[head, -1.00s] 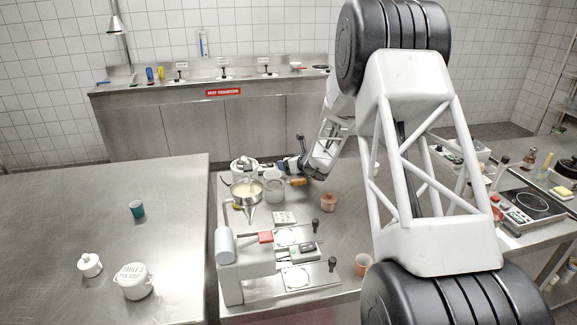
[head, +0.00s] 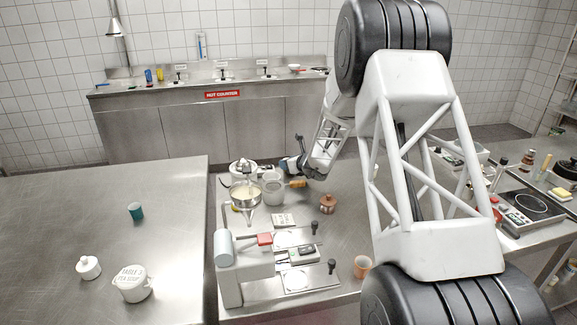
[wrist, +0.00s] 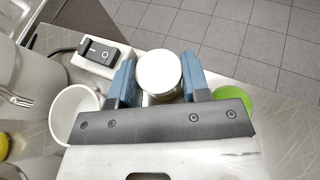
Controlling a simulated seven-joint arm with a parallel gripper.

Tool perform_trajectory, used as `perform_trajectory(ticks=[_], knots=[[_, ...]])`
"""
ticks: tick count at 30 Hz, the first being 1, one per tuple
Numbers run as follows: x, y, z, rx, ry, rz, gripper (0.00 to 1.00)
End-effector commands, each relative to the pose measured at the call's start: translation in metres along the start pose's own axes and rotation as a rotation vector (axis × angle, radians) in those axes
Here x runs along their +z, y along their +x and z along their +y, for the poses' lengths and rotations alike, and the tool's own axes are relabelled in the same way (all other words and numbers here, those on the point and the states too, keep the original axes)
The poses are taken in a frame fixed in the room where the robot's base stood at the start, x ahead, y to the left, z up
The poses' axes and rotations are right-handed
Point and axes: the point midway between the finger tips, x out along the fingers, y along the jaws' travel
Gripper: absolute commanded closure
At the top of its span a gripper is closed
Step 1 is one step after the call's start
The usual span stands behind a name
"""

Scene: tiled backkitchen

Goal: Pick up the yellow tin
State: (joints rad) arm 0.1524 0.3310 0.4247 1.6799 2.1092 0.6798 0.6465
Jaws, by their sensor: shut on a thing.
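My gripper (wrist: 158,68) has its two blue fingers on either side of a small upright cylinder with a round white top (wrist: 159,70), and is shut on it. Only a strip of the cylinder's brownish-grey side shows, so I cannot tell whether it is the yellow tin. In the head view my gripper (head: 290,167) is small, at the back of the middle worktop, and the held thing cannot be made out there. A yellow object (wrist: 3,146) is cut off at the wrist view's left edge.
Beside the gripper are a white cup (wrist: 73,112), a switch box (wrist: 97,50) and a green round thing (wrist: 234,98). The head view shows a sieve (head: 246,195), a grey pot (head: 274,193) and a copper-coloured pot (head: 328,204). The left worktop (head: 60,200) is mostly clear.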

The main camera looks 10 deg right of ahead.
Motion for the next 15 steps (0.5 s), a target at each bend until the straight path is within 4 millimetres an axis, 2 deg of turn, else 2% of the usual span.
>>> perform_trajectory(ticks=[15], knots=[[0.065,-0.027,0.0,0.0,-0.001,-0.002,0.81]])
